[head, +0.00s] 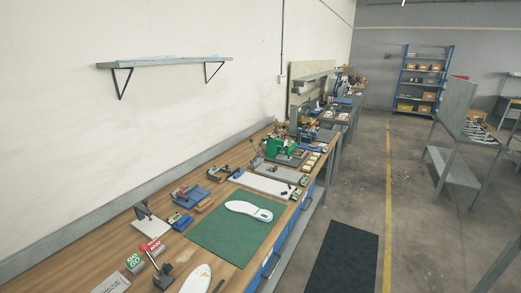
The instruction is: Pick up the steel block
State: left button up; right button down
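I cannot pick out the steel block with certainty; several small metal and grey items on the long wooden workbench (130,219) are too small to tell apart. A grey plate (282,173) lies on the bench beyond the green mat, under or beside other items. Neither of my grippers shows in the head view.
A green mat (217,250) bears a white insole (249,211). Blue fixtures (190,194), a red-topped lever (146,250) and a green machine (281,146) stand on the bench. A wall shelf (165,62) hangs above. The floor by the dark mat (344,262) is clear.

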aim_at(271, 168)
jog(key=i+l, duration=0.2)
jog(key=l, duration=0.15)
jog(key=i+l+u, duration=0.1)
jog(key=l, duration=0.25)
jog(key=i+l, duration=0.5)
jog(key=l, duration=0.25)
jog(key=i+l+u, duration=0.1)
jog(key=l, duration=0.25)
jog(key=i, duration=0.05)
